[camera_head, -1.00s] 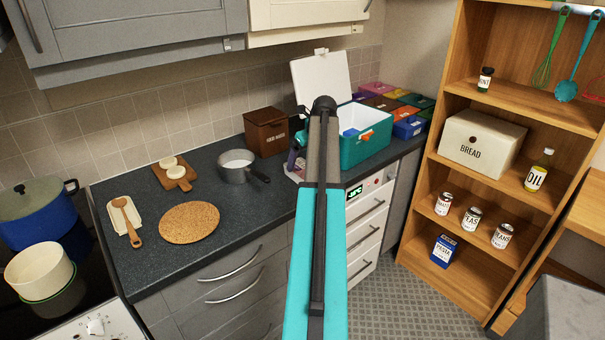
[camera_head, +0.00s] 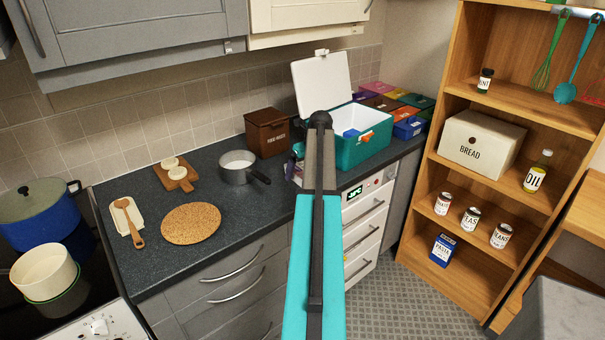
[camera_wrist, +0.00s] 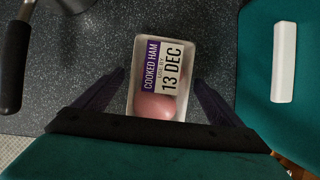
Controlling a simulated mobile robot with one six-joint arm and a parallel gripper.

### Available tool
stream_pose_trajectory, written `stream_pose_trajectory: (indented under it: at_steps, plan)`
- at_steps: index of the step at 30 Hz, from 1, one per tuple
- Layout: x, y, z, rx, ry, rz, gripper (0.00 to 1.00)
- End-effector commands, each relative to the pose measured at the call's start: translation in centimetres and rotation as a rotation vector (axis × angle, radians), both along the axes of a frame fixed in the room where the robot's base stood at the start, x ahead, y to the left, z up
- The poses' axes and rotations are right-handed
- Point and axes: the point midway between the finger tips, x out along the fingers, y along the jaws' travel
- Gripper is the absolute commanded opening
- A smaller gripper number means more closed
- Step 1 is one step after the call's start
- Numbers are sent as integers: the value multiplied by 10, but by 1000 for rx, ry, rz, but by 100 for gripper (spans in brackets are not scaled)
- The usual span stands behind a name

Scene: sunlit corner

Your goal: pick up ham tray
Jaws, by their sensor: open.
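The ham tray (camera_wrist: 160,80) is a small clear pack with a purple and white label reading "COOKED HAM" and "13 DEC", pink meat showing below the label. It lies on the dark speckled worktop. In the wrist view my gripper (camera_wrist: 160,77) is open, with one dark finger on each side of the tray and visible gaps between. The fingers are apart from the tray. In the head view my arm hides most of the gripper and the tray area.
A teal cool box (camera_head: 362,145) with its white lid up stands right of my arm. A saucepan (camera_head: 238,170), a brown wooden box (camera_head: 267,132) and a cork mat (camera_head: 191,223) are to the left. Shelves (camera_head: 470,200) with tins stand at the right.

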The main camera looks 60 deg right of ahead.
Motion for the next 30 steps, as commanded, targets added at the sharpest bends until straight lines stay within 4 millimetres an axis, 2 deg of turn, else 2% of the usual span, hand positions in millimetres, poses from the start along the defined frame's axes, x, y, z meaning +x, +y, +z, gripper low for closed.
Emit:
stream_pose_trajectory:
  at_steps: [19, 28, 30]
  plan:
    - [0, -1, -3, 0, 0, 0, 89]
    - [0, -1, -3, 0, 0, -1, 38]
    - [0, -1, -2, -1, -1, -1, 34]
